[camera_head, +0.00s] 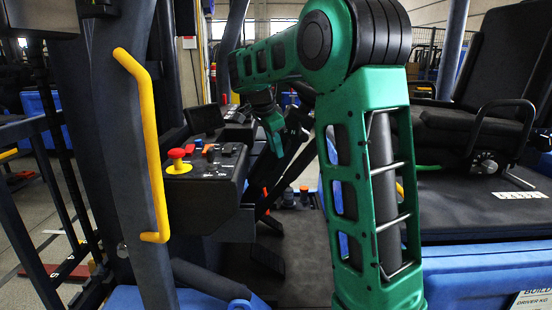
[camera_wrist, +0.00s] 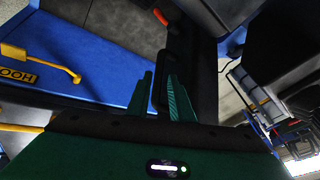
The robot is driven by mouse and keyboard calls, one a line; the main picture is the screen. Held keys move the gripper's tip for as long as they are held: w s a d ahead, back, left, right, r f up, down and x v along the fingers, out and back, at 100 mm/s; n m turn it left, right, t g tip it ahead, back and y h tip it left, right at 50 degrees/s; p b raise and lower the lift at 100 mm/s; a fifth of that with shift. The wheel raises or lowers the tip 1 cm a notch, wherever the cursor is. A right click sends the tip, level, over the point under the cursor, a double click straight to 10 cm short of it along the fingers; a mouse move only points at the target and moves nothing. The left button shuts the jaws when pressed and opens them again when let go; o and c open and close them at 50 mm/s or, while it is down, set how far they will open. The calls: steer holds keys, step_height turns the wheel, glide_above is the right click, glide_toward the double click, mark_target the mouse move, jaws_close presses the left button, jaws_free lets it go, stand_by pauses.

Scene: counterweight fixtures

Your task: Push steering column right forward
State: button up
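My gripper (camera_wrist: 160,75) shows in the wrist view as two green fingers standing apart, with a dark upright bar (camera_wrist: 159,94) between them. The bar looks like part of the steering column, but I cannot tell for sure. I cannot tell whether the fingers press on it. In the head view a dark slanted column (camera_head: 291,170) rises from the cab floor behind my green arm. Its upper end lies close to my wrist.
A control console (camera_head: 210,165) with a red stop button (camera_head: 176,154) stands left of the column. A yellow grab handle (camera_head: 147,145) is mounted on the near post. The black seat (camera_head: 480,100) is at the right. Dark open floor (camera_head: 300,240) lies below.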

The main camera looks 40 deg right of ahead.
mark_target(278, 161)
steer(key=shift+x, duration=2.05)
steer(key=c, duration=0.5)
jaws_close()
steer(key=shift+w+r, duration=0.1)
steer(key=shift+w, duration=0.05)
